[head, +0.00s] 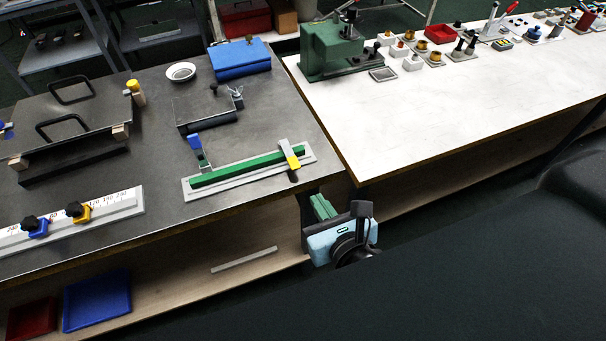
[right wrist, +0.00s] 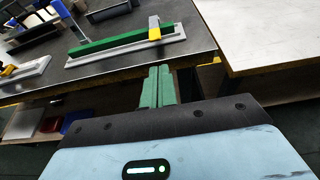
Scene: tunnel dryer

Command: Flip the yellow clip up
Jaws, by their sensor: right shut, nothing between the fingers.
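The yellow clip (head: 291,158) sits at the right end of a green bar (head: 235,171) on a grey base plate (head: 190,194). It lies across the bar, with a dark tip toward the table's front edge. It also shows in the right wrist view (right wrist: 155,31). A blue clip (head: 195,145) at the bar's left end stands tilted up. My right gripper (head: 322,206) is just off the table's front edge, in front of and below the yellow clip, apart from it. Its green fingers (right wrist: 158,84) are shut together and empty. My left gripper is not in view.
Left of the fixture is a ruler-like rail (head: 115,205) with blue and yellow sliders. A dark plate with handles (head: 75,110), a white bowl (head: 181,72) and a blue box (head: 238,60) stand behind. The white table (head: 440,110) adjoins on the right.

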